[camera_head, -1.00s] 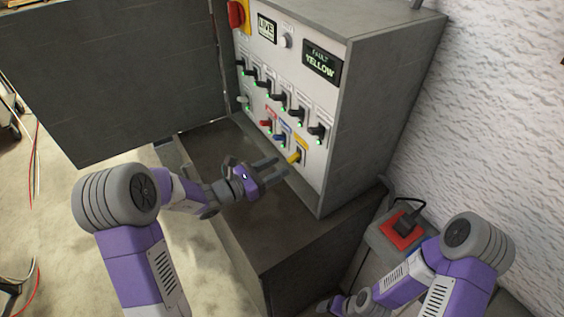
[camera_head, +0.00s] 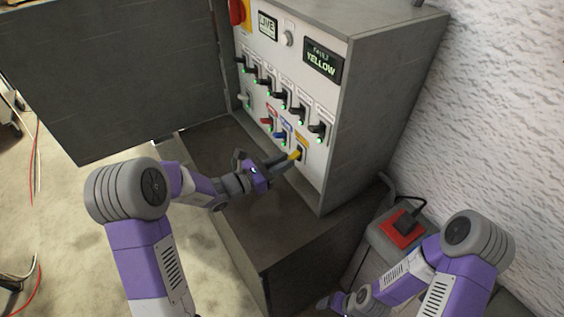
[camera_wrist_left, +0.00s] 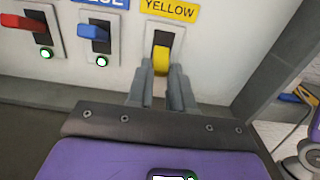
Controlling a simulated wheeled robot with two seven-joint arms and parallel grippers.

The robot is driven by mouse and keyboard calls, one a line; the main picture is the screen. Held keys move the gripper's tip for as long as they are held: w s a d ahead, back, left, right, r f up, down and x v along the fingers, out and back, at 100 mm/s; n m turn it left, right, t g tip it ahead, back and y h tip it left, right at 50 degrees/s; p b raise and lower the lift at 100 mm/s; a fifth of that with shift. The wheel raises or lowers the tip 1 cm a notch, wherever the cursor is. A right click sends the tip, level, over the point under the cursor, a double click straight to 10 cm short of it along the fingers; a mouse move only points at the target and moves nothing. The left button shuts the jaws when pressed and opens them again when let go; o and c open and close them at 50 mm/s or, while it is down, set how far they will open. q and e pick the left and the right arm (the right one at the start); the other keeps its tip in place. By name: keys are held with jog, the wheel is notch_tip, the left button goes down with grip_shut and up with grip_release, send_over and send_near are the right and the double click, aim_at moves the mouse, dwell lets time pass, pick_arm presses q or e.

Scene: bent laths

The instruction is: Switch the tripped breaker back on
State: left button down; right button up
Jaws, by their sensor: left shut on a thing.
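The electrical panel (camera_head: 310,170) has a display (camera_head: 322,63) reading FAULT YELLOW. The yellow breaker lever (camera_head: 295,155) is at the lower right of the panel. In the left wrist view the yellow lever (camera_wrist_left: 161,60) points down under a YELLOW label, its lower end between my fingers. My left gripper (camera_head: 286,161) is shut on this lever; its fingers (camera_wrist_left: 161,82) hide any lamp below it. The blue lever (camera_wrist_left: 93,32) and red lever (camera_wrist_left: 22,22) stick out higher, with green lamps lit below. My right gripper (camera_head: 335,303) is low at the bottom edge, its jaws unclear.
Several black levers (camera_head: 282,100) with green lamps are above the coloured ones. A red-and-yellow rotary switch (camera_head: 238,12) is at the upper left. The open cabinet door (camera_head: 110,75) is left.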

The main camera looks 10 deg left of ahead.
aim_at(296, 153)
pick_arm(q)
jog(key=shift+r+p, duration=0.25)
jog(key=shift+p, duration=0.2)
jog(key=r+g+y+p, duration=0.1)
jog(key=p, duration=0.4)
jog(key=r+g+y+p, duration=0.2)
jog(key=p, duration=0.3)
jog(key=r+g+y+p, duration=0.1)
jog(key=g+y+p, duration=0.1)
jog(key=p, duration=0.3)
jog(key=shift+w+d+r+p, duration=0.15)
jog(key=shift+w+d+p, duration=0.1)
jog(key=shift+p, duration=0.1)
jog(key=shift+w+d+r+g+y+p, duration=0.15)
jog(key=shift+g+y+p, duration=0.45)
jog(key=shift+p, duration=0.3)
jog(key=shift+r+g+y+p, duration=0.1)
jog(key=shift+g+y+p, duration=0.25)
jog(key=shift+g+y, duration=0.05)
jog(key=c, duration=1)
grip_release()
jog(key=shift+w, duration=0.1)
jog(key=shift+r, duration=0.1)
